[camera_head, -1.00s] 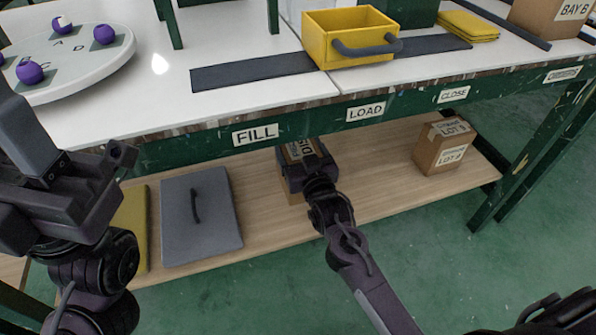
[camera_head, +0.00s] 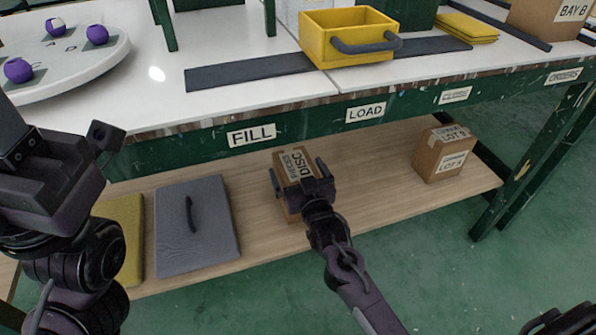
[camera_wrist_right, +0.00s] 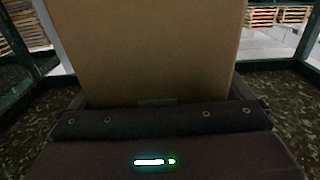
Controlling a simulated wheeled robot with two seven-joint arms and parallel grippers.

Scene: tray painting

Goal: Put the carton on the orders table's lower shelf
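The carton (camera_head: 294,161) is a brown box with a "DISC" label on its top. It is in the middle of the head view, over the lower shelf (camera_head: 362,198) below the table's front rail. My right gripper (camera_head: 298,175) has one finger at each side of the carton and appears shut on it. The carton (camera_wrist_right: 150,55) also fills the middle of the right wrist view, close in front of the palm. The gripper partly hides its near face, and I cannot tell whether its underside touches the shelf. My left gripper (camera_head: 98,140) is at the left, away from the carton; its finger opening is unclear.
A grey lidded panel (camera_head: 212,230) and a yellow one (camera_head: 126,238) are at the shelf's left. A yellow bin (camera_head: 340,52) and a white round tray (camera_head: 110,63) are on the tabletop (camera_head: 225,112).

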